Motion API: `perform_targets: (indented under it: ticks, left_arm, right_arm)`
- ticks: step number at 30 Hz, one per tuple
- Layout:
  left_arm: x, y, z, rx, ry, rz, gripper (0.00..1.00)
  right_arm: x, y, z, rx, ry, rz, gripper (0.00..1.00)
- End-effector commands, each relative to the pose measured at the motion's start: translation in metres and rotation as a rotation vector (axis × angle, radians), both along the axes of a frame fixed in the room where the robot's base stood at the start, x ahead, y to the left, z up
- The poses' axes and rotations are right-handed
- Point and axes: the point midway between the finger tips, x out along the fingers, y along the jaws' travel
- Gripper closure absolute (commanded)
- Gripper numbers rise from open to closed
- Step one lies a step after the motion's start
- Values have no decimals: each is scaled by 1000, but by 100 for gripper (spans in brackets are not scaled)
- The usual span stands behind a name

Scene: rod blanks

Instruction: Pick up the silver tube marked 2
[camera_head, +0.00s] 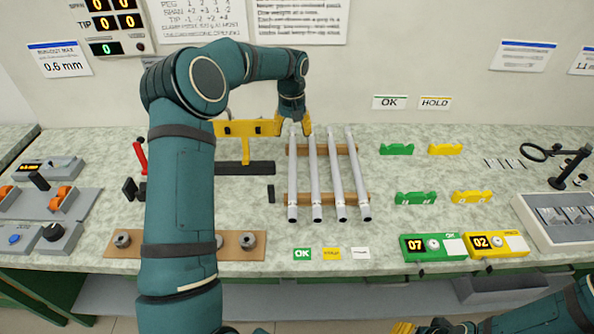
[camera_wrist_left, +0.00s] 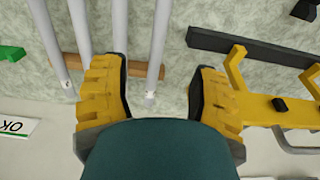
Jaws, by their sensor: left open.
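Several silver tubes lie side by side, pointing away from me, across two wooden rails. Small marks show near their far ends, but I cannot read which tube is marked 2. My left gripper (camera_head: 293,128) is open over the far end of the leftmost tube (camera_head: 293,180). In the left wrist view, that tube (camera_wrist_left: 157,45) lies between the open yellow fingers (camera_wrist_left: 160,78), with no visible grip on it. The neighbouring tube (camera_head: 315,180) is partly hidden behind one finger in the wrist view. My right gripper (camera_head: 402,328) barely shows at the bottom edge.
The wooden rails (camera_head: 348,198) bear the tubes. A yellow bracket (camera_head: 238,129) stands just left of the left gripper. Green holders (camera_head: 414,198) and yellow holders (camera_head: 471,197) are to the right. Numbered boxes (camera_head: 432,246) sit at the front edge. My left arm hides part of the bench.

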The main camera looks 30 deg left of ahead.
Motion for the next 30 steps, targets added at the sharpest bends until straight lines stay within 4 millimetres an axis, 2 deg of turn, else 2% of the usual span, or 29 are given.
perform_targets:
  ticks: [12,22,30]
  left_arm:
    - [-2,-1,-71,-2,3,-1,40]
    - [-4,-3,-91,-2,1,0,40]
    - [-10,-8,-128,-2,2,0,40]
  right_arm:
    - [2,0,-14,-1,-6,-1,53]
    - [3,0,-18,-1,-8,-2,53]
    - [5,-1,-29,-3,-13,-3,53]
